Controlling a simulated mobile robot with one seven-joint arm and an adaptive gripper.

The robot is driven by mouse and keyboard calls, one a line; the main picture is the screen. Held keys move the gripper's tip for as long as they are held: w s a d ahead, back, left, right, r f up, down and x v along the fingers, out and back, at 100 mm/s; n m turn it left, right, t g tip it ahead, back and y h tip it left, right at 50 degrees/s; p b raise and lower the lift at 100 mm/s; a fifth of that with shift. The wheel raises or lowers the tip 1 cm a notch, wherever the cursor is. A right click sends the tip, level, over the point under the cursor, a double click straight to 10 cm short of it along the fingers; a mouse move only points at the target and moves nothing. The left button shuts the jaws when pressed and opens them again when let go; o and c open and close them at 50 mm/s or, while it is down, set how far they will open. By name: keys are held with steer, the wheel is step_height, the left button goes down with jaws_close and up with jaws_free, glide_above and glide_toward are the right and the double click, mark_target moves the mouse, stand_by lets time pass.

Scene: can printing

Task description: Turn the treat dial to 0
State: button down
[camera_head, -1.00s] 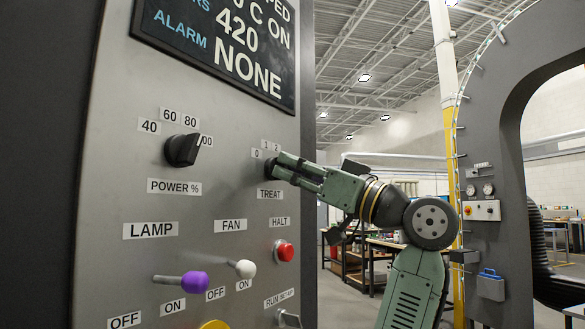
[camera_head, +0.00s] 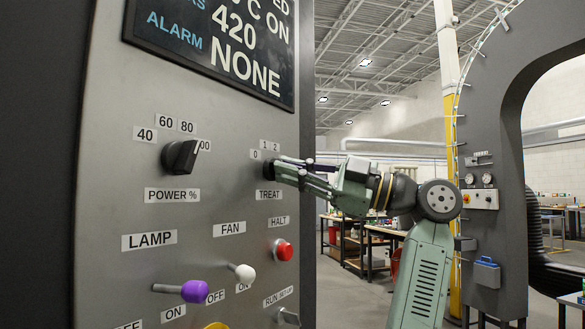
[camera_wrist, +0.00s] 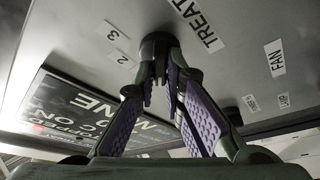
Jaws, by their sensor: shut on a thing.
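The treat dial (camera_head: 268,170) is a small dark knob on the grey panel, above its TREAT label (camera_head: 268,195). Labels 0, 1 and 2 show around its top in the head view. My gripper (camera_head: 280,172) reaches in from the right with its fingers closed around the dial. In the wrist view the dark round dial (camera_wrist: 158,42) sits at the fingertips, and my gripper (camera_wrist: 160,70) has purple-padded fingers on both sides of it. Labels 2 and 3 show to its left there. The fingers hide the dial's pointer, so I cannot tell its setting.
The power knob (camera_head: 181,157) is left of the treat dial. Below are a purple lamp lever (camera_head: 194,291), a white fan lever (camera_head: 244,273) and a red halt button (camera_head: 283,250). A display (camera_head: 215,45) is above. Open room lies right of the panel.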

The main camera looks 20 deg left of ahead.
steer(key=shift+n+g+h, duration=0.4)
steer(key=shift+n+g, duration=0.1)
steer(key=shift+n, duration=0.7)
steer(key=c, duration=1.7)
jaws_free()
steer(key=shift+d, duration=0.15)
steer(key=v, duration=1.1)
steer(key=shift+d, duration=0.35)
steer(key=shift+w, duration=0.1)
